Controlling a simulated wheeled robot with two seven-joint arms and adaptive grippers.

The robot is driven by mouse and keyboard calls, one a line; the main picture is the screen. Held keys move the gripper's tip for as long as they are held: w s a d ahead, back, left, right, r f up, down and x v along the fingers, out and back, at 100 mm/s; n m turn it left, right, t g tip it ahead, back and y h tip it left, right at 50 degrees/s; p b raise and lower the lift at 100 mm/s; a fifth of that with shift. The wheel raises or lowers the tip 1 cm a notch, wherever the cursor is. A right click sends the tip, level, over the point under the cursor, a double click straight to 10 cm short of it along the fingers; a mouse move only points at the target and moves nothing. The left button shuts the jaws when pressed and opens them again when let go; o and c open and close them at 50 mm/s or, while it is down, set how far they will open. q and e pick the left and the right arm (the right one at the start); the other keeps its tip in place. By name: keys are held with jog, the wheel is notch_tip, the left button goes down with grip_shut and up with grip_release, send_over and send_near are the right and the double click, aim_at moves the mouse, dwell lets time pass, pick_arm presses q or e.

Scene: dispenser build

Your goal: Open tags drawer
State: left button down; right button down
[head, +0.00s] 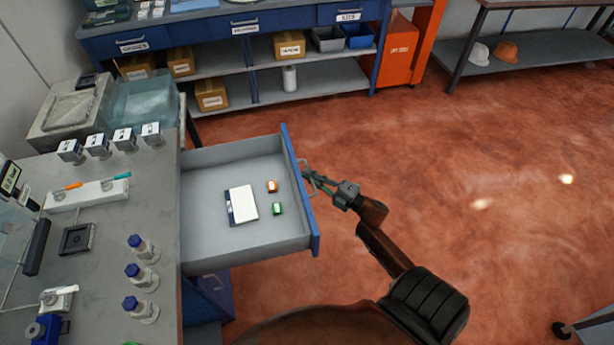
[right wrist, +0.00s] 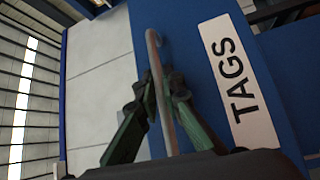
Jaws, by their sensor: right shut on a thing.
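The tags drawer (head: 205,165) stands pulled out from the workbench, its grey inside in full view in the head view. Its blue front bears a white "TAGS" label (right wrist: 240,80) in the right wrist view. My right gripper (head: 312,180) is at the drawer front, shut on the metal bar handle (right wrist: 165,90); its two fingers lie on either side of the bar. Inside the drawer lie a white pad with a blue edge (head: 243,203), an orange item (head: 272,186) and a green item (head: 278,209). My left gripper is not in view.
The workbench top (head: 95,230) at left holds several blue-capped bottles (head: 140,276), small white-topped units and a tray with pens (head: 88,194). A blue shelf bench (head: 220,50) with boxes stands at the back, beside an orange cabinet (head: 400,50). The red floor right of the drawer is clear.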

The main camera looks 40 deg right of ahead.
jog(key=shift+f, duration=0.1)
jog(key=c, duration=2.3)
grip_release()
jog(key=v, duration=1.2)
jog(key=shift+a, duration=0.1)
